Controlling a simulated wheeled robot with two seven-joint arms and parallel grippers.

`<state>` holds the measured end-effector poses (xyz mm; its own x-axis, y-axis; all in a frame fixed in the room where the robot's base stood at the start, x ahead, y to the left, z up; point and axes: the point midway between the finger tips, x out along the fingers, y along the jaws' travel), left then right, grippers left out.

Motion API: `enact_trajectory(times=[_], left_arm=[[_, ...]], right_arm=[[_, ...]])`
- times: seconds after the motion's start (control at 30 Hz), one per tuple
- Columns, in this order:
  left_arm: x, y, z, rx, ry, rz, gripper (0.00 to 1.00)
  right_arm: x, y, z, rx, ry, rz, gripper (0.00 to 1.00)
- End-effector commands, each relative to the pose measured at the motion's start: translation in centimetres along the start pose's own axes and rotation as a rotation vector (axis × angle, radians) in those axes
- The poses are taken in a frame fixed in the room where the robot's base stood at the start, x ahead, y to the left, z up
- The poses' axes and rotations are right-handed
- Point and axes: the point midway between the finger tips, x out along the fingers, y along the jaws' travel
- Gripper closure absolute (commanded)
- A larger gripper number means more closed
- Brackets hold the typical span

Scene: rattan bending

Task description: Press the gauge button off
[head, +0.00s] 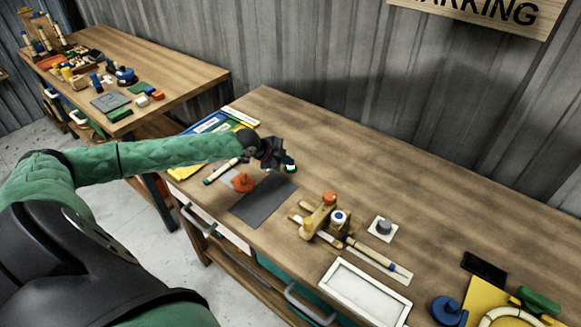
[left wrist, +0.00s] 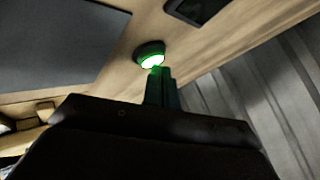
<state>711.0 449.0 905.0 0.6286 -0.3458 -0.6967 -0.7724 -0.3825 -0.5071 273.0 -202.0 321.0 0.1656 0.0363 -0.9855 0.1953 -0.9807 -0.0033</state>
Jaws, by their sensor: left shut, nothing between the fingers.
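The gauge button (head: 290,168) is a small dark round base with a bright green-lit top. It sits on the wooden table just beyond the dark grey mat. In the left wrist view the lit button (left wrist: 150,56) is just ahead of my fingertips. My left gripper (head: 285,163) is shut and empty, with its fingers right at the button. The shut fingers (left wrist: 158,72) overlap the button's lower edge in the left wrist view; I cannot tell whether they touch it. The button's top glows green. My right gripper is not in view.
The dark grey mat (head: 264,200) lies in front of the button, with an orange knob-like object (head: 243,182) beside it. A wooden fixture (head: 322,216) and a white tray (head: 363,293) stand to the right. The table behind the button is clear up to the corrugated wall.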

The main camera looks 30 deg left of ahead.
Motion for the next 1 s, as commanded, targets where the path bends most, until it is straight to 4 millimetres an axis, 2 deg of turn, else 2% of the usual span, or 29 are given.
enact_trajectory(times=[1.0], left_arm=[[0.63, 0.54, 0.46, 0.000, -0.001, 0.001, 1.00]], right_arm=[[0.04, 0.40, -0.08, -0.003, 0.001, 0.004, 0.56]])
